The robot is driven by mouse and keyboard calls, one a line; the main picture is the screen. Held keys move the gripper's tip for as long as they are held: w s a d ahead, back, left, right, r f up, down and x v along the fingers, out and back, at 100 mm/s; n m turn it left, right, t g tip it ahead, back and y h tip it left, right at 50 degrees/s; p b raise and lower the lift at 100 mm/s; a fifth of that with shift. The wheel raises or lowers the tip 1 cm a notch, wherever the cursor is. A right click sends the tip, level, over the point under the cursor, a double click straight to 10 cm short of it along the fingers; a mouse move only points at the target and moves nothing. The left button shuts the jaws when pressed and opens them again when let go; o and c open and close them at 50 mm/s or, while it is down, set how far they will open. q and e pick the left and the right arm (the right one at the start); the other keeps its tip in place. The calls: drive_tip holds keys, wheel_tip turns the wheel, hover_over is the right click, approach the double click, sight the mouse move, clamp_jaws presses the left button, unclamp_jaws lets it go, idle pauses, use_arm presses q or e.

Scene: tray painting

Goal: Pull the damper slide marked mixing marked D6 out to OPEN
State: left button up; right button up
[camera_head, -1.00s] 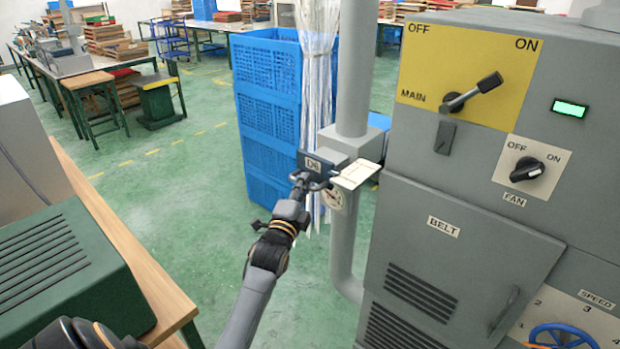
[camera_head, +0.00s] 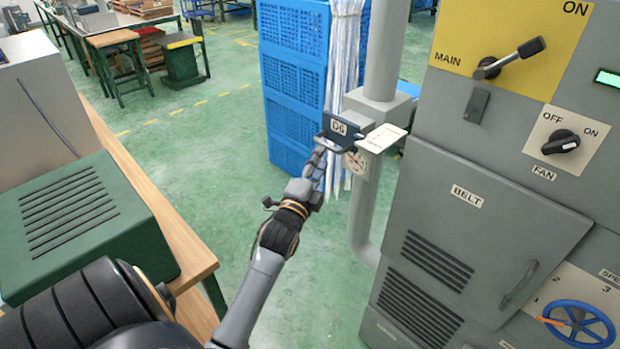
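The damper slide marked D6 (camera_head: 338,128) has a dark blue-grey front plate with a white label and a dark bar handle (camera_head: 333,148) below it. It sits at a grey box on the vertical duct, in the middle of the camera_head view. A pale marked plate (camera_head: 382,138) sticks out to its right. My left gripper (camera_head: 317,162) is at the lower left of the handle. Its dark fingers overlap the handle's left end, and I cannot tell whether they grip it. The fingers look narrow and close together. My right gripper is not in view.
A grey machine cabinet (camera_head: 470,240) with switches, a belt door and a blue handwheel (camera_head: 578,322) stands close on the right. Stacked blue crates (camera_head: 292,80) stand behind the duct. A wooden bench (camera_head: 150,190) is at left.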

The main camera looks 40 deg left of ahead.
use_arm(q)
drive_tip(key=v, duration=0.6)
drive_tip(key=shift+s, duration=0.4)
drive_tip(key=shift+d+f, duration=0.1)
drive_tip(key=shift+d, duration=0.05)
drive_tip(key=d+f+n+g+h, duration=0.2)
drive_tip(key=d+f, duration=0.1)
drive_tip(key=f, duration=0.9)
drive_tip(key=d+f+n+g+h, duration=0.1)
drive_tip(key=d+f+g, duration=0.2)
drive_tip(key=f, duration=0.9)
drive_tip(key=s+d+f+n+g+h+b, duration=0.1)
drive_tip(key=s+d+f+g, duration=0.2)
drive_tip(key=f, duration=0.5)
drive_tip(key=s+d+f+n+g+h, duration=0.15)
drive_tip(key=s+f, duration=0.25)
drive_tip(key=f, duration=0.5)
drive_tip(key=s+d+f+n+g, duration=0.3)
drive_tip(key=s+d+f+g, duration=0.15)
drive_tip(key=s+f, duration=0.9)
drive_tip(key=s+f+n+g, duration=0.1)
drive_tip(key=s+f, duration=0.3)
drive_tip(key=s, duration=0.6)
drive_tip(key=s+d+f+n+g, duration=0.1)
drive_tip(key=s+f+g, duration=0.2)
drive_tip(key=s, duration=0.8)
drive_tip(key=shift+f+h+b, duration=0.35)
drive_tip(key=shift+f+b, duration=0.05)
drive_tip(key=shift+f, duration=0.1)
